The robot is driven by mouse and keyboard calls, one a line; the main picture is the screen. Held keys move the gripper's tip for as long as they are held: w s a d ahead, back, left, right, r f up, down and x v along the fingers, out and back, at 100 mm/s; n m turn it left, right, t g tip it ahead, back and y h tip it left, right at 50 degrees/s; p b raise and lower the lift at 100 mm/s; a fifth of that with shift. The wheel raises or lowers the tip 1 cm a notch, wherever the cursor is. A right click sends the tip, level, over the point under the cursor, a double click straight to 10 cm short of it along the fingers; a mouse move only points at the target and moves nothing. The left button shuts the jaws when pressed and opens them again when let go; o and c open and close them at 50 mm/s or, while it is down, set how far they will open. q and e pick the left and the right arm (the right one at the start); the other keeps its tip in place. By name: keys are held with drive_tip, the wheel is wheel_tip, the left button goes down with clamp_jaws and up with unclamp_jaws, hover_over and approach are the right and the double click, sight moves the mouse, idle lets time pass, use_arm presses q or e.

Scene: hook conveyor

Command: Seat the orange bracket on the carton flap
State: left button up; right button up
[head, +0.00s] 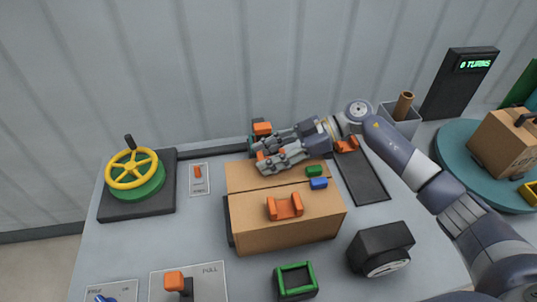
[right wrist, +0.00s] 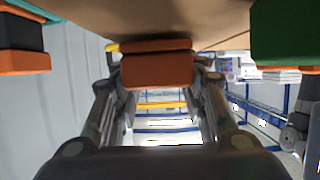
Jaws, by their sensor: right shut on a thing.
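My right gripper (head: 259,157) is over the back part of the carton (head: 290,232), at the flap (head: 243,178). It is shut on an orange bracket (right wrist: 157,68), which fills the gap between the fingers in the right wrist view. In the head view only a bit of that bracket shows between the fingers. The brown carton surface (right wrist: 190,14) lies right against the bracket's edge in the wrist view; whether they touch I cannot tell. Another orange bracket (head: 285,207) sits on the carton's front top edge. My left gripper is not in view.
A green clip (head: 314,170) and a blue clip (head: 318,183) sit on the carton. An orange-topped black block (head: 262,128) stands close behind the gripper. More orange pieces (head: 346,144) lie on a dark strip. A yellow handwheel (head: 135,169) is left; a black gauge (head: 381,249) is right.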

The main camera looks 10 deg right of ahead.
drive_tip(key=shift+f, duration=0.1)
drive_tip(key=o, duration=1.1)
drive_tip(key=shift+o, duration=0.2)
drive_tip(key=v, duration=1.2)
